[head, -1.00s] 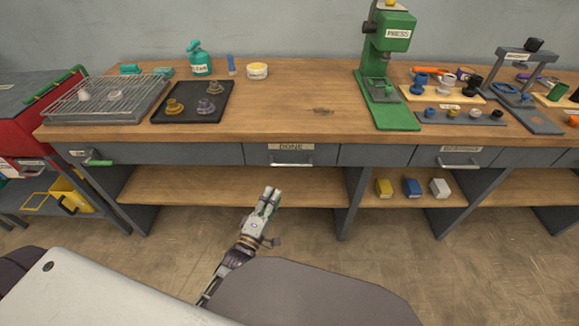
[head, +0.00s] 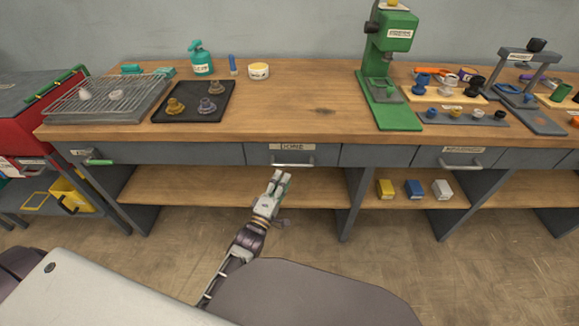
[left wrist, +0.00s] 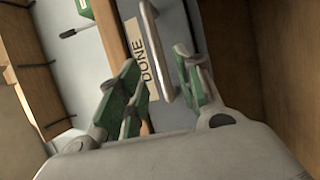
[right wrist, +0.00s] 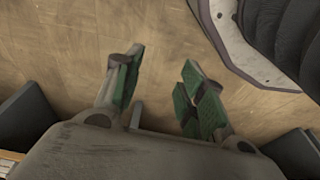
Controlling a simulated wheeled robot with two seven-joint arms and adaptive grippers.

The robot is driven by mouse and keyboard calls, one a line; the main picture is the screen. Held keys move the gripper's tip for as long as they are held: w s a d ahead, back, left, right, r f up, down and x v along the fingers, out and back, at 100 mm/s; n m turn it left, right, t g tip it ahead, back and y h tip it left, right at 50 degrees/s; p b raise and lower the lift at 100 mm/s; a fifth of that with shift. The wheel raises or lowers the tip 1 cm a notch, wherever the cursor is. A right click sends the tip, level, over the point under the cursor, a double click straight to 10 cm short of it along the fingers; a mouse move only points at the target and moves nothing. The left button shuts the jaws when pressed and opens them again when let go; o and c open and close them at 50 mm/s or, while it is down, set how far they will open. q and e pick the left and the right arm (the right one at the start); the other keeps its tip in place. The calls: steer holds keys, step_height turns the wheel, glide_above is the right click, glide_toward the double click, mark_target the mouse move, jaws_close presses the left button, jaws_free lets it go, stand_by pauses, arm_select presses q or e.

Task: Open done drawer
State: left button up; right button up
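The drawer labelled DONE (head: 264,156) is in the middle of the workbench front, and its front looks flush with the bench. Its light bar handle (head: 292,163) sits below the label. In the left wrist view the handle (left wrist: 159,55) runs between the lines of the two fingers, with the DONE label (left wrist: 147,66) beside it. My left gripper (head: 280,177) is open and empty, just below and in front of the handle. I cannot tell whether any finger touches it. My right gripper (right wrist: 163,60) is open and empty above the floor.
The wooden benchtop (head: 290,110) lies above the drawer, with a black tray (head: 195,102) and a green press (head: 388,75). Below is a wooden shelf (head: 210,187). Another handled drawer (head: 455,159) is to the right. The floor in front is clear.

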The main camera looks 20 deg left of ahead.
mark_target(290, 164)
arm_select(q)
steer(key=shift+b+x, duration=0.5)
steer(key=shift+x, duration=3.1)
arm_select(e)
steer(key=shift+w+a+r, duration=0.15)
steer(key=shift+a+r, duration=0.1)
steer(key=shift+r, duration=0.55)
steer(key=shift+w+a+r, duration=0.1)
steer(key=shift+a+r, duration=0.1)
steer(key=shift+r, duration=0.55)
steer(key=shift+s+f, duration=0.1)
steer(key=shift+s, duration=0.1)
arm_select(q)
jaws_close()
arm_select(e)
steer(key=shift+g, duration=0.3)
